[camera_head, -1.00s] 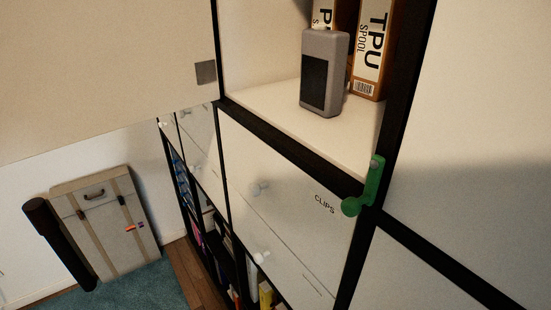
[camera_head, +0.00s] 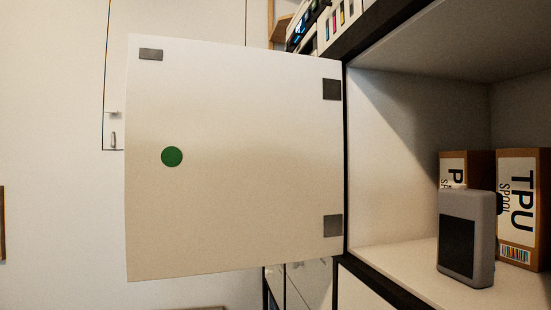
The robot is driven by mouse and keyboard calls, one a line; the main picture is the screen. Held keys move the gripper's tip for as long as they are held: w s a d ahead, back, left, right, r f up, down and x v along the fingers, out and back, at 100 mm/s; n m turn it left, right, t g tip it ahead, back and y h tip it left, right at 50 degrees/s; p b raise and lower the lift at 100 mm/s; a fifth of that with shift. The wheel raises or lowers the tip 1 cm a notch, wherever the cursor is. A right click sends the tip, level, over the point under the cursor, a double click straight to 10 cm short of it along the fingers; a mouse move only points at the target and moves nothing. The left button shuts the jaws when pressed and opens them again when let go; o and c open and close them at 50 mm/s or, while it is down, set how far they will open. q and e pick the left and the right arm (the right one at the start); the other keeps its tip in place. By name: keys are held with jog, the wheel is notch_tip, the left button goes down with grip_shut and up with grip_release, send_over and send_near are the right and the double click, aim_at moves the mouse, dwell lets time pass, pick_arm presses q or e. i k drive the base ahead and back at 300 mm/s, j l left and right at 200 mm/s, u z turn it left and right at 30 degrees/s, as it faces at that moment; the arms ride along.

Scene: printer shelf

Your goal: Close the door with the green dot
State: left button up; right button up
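The white door (camera_head: 235,190) with the green dot (camera_head: 172,157) stands swung wide open to the left of the shelf compartment. Its dotted face is turned toward me, and its hinge edge is on the right, beside the compartment's dark frame. Grey square plates sit near several of its corners. The open compartment (camera_head: 400,240) is to the right. Neither of my grippers shows in the head view.
Inside the compartment stand a grey device (camera_head: 466,238) with a dark front and two boxes, one marked TPU (camera_head: 522,205). A printer (camera_head: 318,30) sits on top of the shelf. White drawers lie below.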

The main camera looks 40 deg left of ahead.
aim_at(233, 154)
jog(key=j+z, duration=0.15)
jog(key=j, duration=0.3)
jog(key=k+j+z, duration=0.2)
jog(key=j, duration=0.2)
jog(key=j+z, duration=0.15)
jog(key=j, duration=0.3)
jog(key=k+j+z, duration=0.2)
jog(key=j, duration=0.2)
jog(key=j+z, duration=0.4)
jog(key=j, duration=0.85)
